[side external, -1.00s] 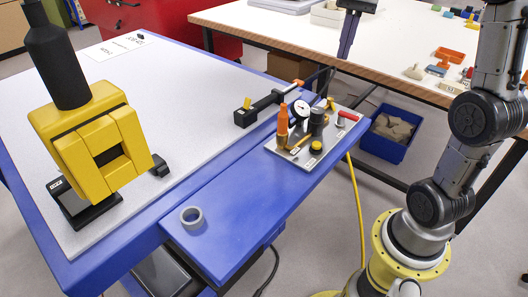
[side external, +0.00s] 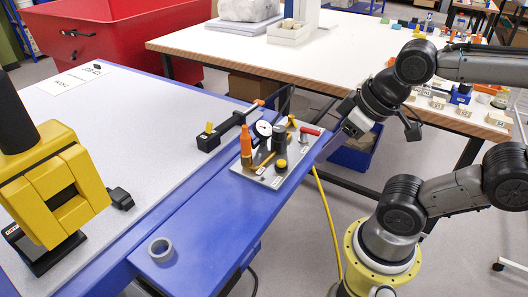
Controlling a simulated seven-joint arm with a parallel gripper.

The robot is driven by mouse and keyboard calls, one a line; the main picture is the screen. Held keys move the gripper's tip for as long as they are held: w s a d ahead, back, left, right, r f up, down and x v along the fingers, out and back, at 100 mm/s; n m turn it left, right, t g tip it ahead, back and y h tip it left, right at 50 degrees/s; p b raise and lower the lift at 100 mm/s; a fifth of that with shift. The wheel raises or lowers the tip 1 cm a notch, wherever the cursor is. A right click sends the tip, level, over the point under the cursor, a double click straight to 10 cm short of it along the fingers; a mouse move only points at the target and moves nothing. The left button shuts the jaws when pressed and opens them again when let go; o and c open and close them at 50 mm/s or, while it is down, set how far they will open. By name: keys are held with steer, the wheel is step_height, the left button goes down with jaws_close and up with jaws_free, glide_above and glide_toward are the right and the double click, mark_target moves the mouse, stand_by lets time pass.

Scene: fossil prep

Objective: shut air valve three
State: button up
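A grey plate (side external: 262,178) on the blue bench edge holds fittings: a round gauge (side external: 263,128), an orange-topped bottle (side external: 246,146), a dark cylinder (side external: 279,139), and a black-and-yellow knob (side external: 280,165). A red lever (side external: 309,130) sits at the plate's right end, near a small yellow part (side external: 292,121). The labels are too small to read, so I cannot tell which part is air valve three. My gripper (side external: 346,116) is right of the plate, close to the red lever in the picture. Its fingers are not clear; I cannot tell whether it touches anything.
A black bar tool (side external: 224,132) lies behind the plate. A grey ring (side external: 160,250) lies on the blue ledge. A large yellow device (side external: 50,190) stands at left. A yellow hose (side external: 327,225) hangs below. A white table (side external: 240,52) with several small objects stands behind.

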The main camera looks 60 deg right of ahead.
steer(key=shift+o, duration=0.9)
steer(key=shift+s, duration=0.1)
step_height(320, 180, up, 5)
steer(key=w+d+n+g, duration=0.1)
steer(key=w+d+n, duration=0.1)
steer(key=w+n, duration=0.1)
steer(key=m+g, duration=0.2)
steer(key=g, duration=0.3)
glide_above(314, 131)
step_height(314, 131, down, 3)
step_height(314, 131, down, 13)
steer(key=shift+d+f, duration=0.1)
steer(key=shift+f, duration=0.05)
